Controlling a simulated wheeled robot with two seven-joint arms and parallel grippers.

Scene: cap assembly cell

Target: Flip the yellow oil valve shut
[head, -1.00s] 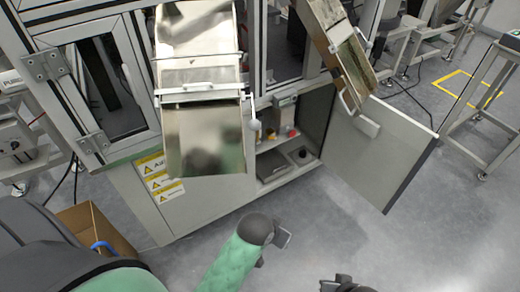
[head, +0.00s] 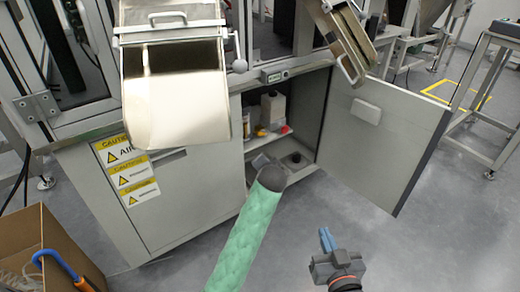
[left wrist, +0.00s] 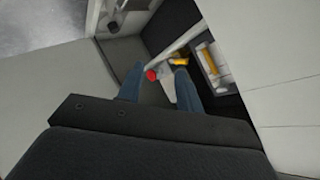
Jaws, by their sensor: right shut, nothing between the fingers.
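A small yellow part (head: 285,129), likely the yellow oil valve, sits on the shelf inside the open cabinet; its handle position is too small to tell. The left wrist view shows a yellow part (left wrist: 179,60) just beyond my left gripper (left wrist: 160,86), beside a red round part (left wrist: 151,75). My left gripper's blue fingers are apart with nothing between them; they seem not to touch the yellow part. My right gripper (head: 327,240) is shut and empty, over the floor in front of the cabinet.
The cabinet door (head: 385,140) stands open to the right. A pale bottle (head: 272,108) stands on the shelf near the yellow part. A metal chute (head: 175,90) overhangs the cabinet at the left. A cardboard box (head: 45,235) is at the lower left.

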